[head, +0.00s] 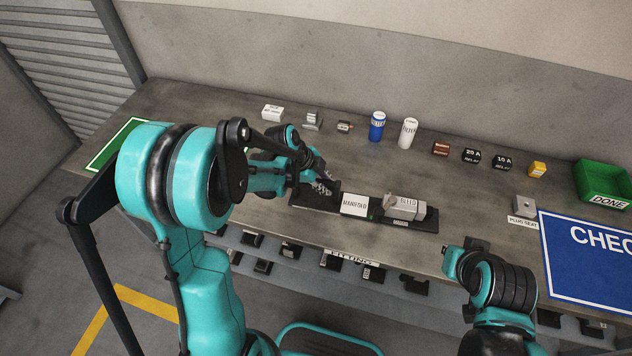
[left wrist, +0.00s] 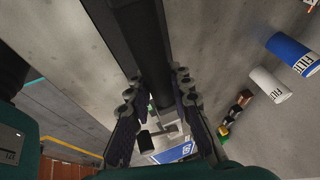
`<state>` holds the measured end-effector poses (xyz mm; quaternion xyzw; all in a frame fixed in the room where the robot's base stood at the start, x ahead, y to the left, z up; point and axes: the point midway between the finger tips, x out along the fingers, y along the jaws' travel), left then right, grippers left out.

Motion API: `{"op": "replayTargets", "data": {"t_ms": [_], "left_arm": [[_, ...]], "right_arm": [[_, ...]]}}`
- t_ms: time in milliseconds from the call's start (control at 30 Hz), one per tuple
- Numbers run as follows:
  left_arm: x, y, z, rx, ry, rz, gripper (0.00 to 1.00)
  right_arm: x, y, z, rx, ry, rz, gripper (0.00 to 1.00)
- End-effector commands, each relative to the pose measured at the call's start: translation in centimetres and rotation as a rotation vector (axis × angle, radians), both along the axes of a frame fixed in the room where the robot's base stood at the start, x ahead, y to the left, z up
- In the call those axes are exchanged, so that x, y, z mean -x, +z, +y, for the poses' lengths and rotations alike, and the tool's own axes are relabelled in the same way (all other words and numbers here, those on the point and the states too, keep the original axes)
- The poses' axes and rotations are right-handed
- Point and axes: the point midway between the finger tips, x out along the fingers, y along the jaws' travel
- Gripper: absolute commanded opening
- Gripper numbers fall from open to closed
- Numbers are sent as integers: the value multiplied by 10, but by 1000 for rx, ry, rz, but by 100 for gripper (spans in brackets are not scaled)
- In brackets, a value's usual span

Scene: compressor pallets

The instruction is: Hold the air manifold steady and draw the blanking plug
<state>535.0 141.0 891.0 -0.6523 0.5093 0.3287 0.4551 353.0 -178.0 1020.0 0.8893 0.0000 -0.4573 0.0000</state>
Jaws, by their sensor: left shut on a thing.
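The air manifold is a long dark bar (head: 425,222) with a white MANIFOLD label, lying on the bench in the middle of the head view. A grey block with a small upright piece (head: 405,208) sits at its right part; I cannot tell which piece is the blanking plug. My left gripper (head: 325,187) is shut at the manifold's left end. In the left wrist view its fingers (left wrist: 160,110) stand either side of the dark bar (left wrist: 142,45). My right arm is at the lower right; its gripper (head: 476,244) is near the bench's front edge, its fingers unclear.
A grey block (head: 524,206) stands behind the PLUG SEAT label (head: 522,222). A blue CHECK mat (head: 590,262) and a green DONE bin (head: 602,180) are at the right. Filters, relays and small boxes line the back. Fittings hang below the front edge.

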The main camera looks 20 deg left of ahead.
Motion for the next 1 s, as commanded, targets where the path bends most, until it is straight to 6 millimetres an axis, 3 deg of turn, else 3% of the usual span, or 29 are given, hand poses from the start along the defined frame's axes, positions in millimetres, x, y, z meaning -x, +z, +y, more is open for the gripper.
{"op": "replayTargets", "data": {"t_ms": [1000], "left_arm": [[1,-1,13,-2,0,1,0]], "right_arm": [[0,-3,0,0,0,0,0]]}}
